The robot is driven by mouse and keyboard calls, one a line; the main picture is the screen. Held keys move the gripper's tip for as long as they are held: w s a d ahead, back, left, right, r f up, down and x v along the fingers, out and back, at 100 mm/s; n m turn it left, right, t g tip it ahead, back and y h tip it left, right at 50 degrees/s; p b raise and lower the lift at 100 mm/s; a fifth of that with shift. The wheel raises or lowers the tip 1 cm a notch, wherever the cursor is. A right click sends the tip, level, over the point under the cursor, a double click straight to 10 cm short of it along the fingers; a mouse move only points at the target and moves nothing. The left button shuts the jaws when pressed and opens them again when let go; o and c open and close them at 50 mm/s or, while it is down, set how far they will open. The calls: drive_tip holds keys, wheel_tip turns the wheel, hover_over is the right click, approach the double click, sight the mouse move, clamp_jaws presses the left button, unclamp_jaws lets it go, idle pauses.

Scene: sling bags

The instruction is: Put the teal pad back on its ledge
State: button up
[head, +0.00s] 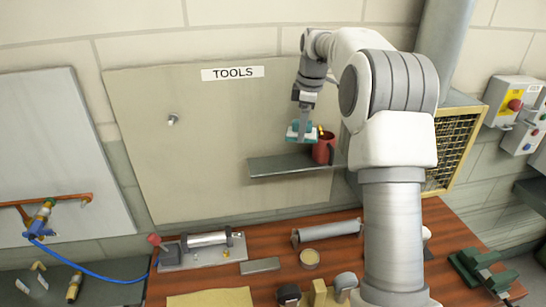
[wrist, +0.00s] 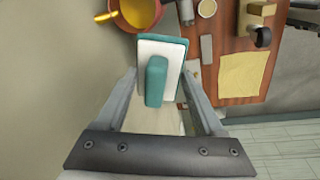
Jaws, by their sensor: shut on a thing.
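The teal pad (head: 300,134) has a white face and a teal block on it. It also shows in the wrist view (wrist: 157,80), with its teal block towards me. My gripper (head: 303,121) is shut on the pad, with one finger at each side of it in the wrist view. The pad is over the grey ledge (head: 270,168) on the tool board, left of a red mug (head: 323,152). In the head view the pad appears a little above the ledge; I cannot tell the exact gap.
The red mug stands on the ledge's right part and shows at the top of the wrist view (wrist: 140,14). The ledge's left part is bare. Below is a brown bench (head: 285,275) with a cylinder, a round tin (head: 310,258) and a yellow cloth (head: 212,298).

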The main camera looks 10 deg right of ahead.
hover_over(270, 164)
drive_tip(key=f, duration=0.5)
drive_tip(key=shift+s+d+f, duration=0.1)
drive_tip(key=shift+s, duration=0.3)
drive_tip(key=shift+f+b, duration=1.45)
drive_tip(key=shift+f, duration=0.5)
drive_tip(key=shift+f, duration=0.15)
drive_tip(key=o, duration=1)
drive_tip(key=shift+o, duration=0.2)
